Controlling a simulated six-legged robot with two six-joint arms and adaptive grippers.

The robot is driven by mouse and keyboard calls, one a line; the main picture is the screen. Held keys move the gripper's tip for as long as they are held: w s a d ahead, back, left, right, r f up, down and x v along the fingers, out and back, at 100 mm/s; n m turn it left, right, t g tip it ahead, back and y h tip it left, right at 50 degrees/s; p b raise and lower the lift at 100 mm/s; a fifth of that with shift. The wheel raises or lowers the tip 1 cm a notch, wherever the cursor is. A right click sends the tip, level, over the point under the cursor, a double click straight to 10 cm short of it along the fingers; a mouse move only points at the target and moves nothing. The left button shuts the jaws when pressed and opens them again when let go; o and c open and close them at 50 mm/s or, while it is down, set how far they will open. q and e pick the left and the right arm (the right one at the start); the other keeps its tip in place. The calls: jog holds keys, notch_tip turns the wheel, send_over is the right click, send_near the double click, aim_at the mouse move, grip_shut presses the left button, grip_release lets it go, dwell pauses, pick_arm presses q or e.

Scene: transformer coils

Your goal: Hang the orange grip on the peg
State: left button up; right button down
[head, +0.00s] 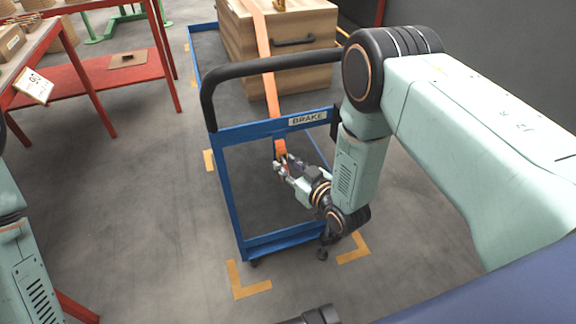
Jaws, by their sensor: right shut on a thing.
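I cannot make out a peg. Of my left arm only links show at the left edge; its gripper is out of view.
The blue cart (228,190) has a black push handle (270,65) and carries the wooden crate (232,45). A red table (110,85) stands at the left. Yellow floor marks (250,290) lie around the cart. The floor left of the cart is clear.

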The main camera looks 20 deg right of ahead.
jog(key=c, duration=0.9)
grip_release()
jog(key=shift+c, duration=0.2)
jog(key=v, duration=1.2)
jog(key=s+d+f+m+g+h, duration=0.1)
jog(key=s+f+m+g+h, duration=0.1)
jog(key=s+f+g, duration=0.65)
jog(key=s+d+f+m+g+h, duration=0.1)
jog(key=s+g, duration=0.5)
jog(key=s, duration=1.3)
jog(key=shift+s+d+f+m+h, duration=0.2)
jog(key=shift+s+f+m+h, duration=0.2)
jog(key=shift+f+h, duration=0.35)
